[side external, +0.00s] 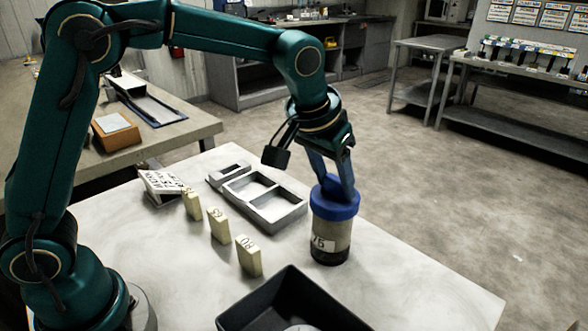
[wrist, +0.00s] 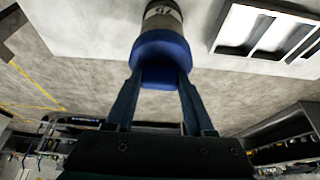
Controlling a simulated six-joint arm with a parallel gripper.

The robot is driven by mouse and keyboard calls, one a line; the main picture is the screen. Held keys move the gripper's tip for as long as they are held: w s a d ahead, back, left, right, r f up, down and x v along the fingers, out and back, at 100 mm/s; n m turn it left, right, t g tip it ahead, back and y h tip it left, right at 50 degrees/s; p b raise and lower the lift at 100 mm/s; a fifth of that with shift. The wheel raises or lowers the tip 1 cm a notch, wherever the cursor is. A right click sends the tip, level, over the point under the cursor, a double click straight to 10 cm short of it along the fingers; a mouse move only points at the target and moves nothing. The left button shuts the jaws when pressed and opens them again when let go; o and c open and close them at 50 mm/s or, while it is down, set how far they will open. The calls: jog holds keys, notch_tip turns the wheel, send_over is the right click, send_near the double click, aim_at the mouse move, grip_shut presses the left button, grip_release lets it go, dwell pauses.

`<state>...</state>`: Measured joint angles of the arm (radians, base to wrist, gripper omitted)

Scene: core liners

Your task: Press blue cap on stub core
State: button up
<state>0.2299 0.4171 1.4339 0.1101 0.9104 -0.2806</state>
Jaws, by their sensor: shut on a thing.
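The blue cap (side external: 336,206) sits over the top end of the stub core (side external: 330,241), a short upright cylinder with a "75" label and a dark lower end. The core stands on the white table. My gripper (side external: 333,182) is above it, its two fingers pointing down and shut on the blue cap. In the wrist view the fingers (wrist: 158,82) hold the blue cap (wrist: 160,48) from both sides, with the core (wrist: 163,17) beyond it. How far down the cap is seated cannot be told.
A grey compartment tray (side external: 262,203) lies behind the core to its left. Several cream numbered blocks (side external: 249,257) stand in a row left of it. A black bin (side external: 262,303) is at the front edge. The table right of the core is clear.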

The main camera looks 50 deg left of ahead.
jog(key=shift+f, duration=0.15)
jog(key=o, duration=1.3)
jog(key=shift+o, duration=0.8)
jog(key=shift+r, duration=3.5)
